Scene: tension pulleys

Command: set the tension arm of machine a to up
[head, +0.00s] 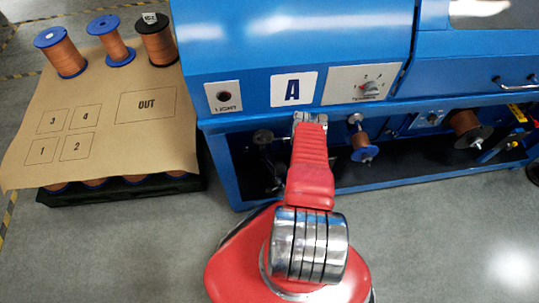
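A grey panel (360,84) right of the letter holds a small knob (368,88) over small lettering. In the dark opening below, a dark bracket-like part with a round end (263,136) shows left of my arm; I cannot tell whether it is the tension arm or how it is set. My gripper (310,117) is at the machine's lower front edge, below the letter plate. Its fingers are small and partly hidden by my red arm, so open or shut is unclear.
A spool (361,147) hangs right of my arm, and a larger copper spool (467,127) sits further right. A light switch plate (223,96) is left of the letter. A cardboard-topped crate (110,110) with several spools stands left. Grey floor is open in front.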

